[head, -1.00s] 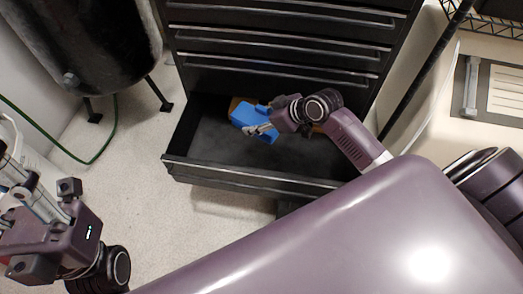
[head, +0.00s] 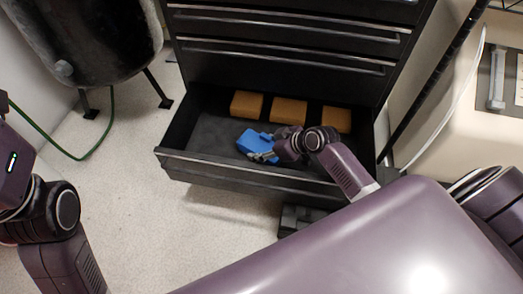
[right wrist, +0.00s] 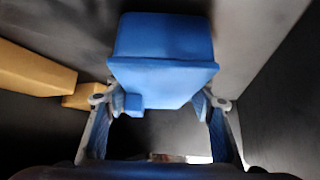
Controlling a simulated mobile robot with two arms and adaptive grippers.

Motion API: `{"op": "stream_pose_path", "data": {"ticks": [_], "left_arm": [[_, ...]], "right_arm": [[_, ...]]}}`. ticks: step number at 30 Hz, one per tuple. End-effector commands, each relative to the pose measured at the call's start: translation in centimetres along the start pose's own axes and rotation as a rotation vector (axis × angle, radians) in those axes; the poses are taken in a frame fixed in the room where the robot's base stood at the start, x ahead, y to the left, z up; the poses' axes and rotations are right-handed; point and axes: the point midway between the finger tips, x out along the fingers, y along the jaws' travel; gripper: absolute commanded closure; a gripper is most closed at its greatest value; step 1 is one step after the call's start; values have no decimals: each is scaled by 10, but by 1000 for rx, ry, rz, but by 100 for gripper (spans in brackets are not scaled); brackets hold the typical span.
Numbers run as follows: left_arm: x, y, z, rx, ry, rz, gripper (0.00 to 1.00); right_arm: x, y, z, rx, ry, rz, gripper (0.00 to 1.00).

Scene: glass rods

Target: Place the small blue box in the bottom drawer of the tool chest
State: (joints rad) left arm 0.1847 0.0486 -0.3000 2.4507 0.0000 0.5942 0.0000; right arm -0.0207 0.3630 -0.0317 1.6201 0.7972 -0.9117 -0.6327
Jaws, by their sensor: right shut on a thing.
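The small blue box (head: 252,141) is inside the open bottom drawer (head: 245,175) of the black tool chest (head: 280,75). My right gripper (head: 266,154) is shut on it and reaches in from the right. In the right wrist view the blue box (right wrist: 165,65) sits between the two fingers of the right gripper (right wrist: 160,108). I cannot tell whether the box touches the drawer floor. Only part of my left arm shows at the left edge of the head view; its fingers are out of the picture.
Three orange blocks (head: 246,104) stand in a row along the back of the drawer. The drawer floor left of the box is bare. A black tank (head: 90,45) on legs stands at the left, with a green hose (head: 75,157) by it.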

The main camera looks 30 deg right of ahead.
Motion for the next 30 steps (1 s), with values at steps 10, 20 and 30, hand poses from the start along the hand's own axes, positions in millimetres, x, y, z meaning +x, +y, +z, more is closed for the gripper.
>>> {"op": "stream_pose_path", "data": {"ticks": [10,20,30], "left_arm": [[1,0,-1,1,5,2,60],[2,1,-2,1,10,4,60],[9,0,-2,0,14,3,60]], "right_arm": [[2,1,1,-1,2,1,78],[4,0,4,0,1,1,32],[-6,1,-1,-1,-1,1,32]]}}
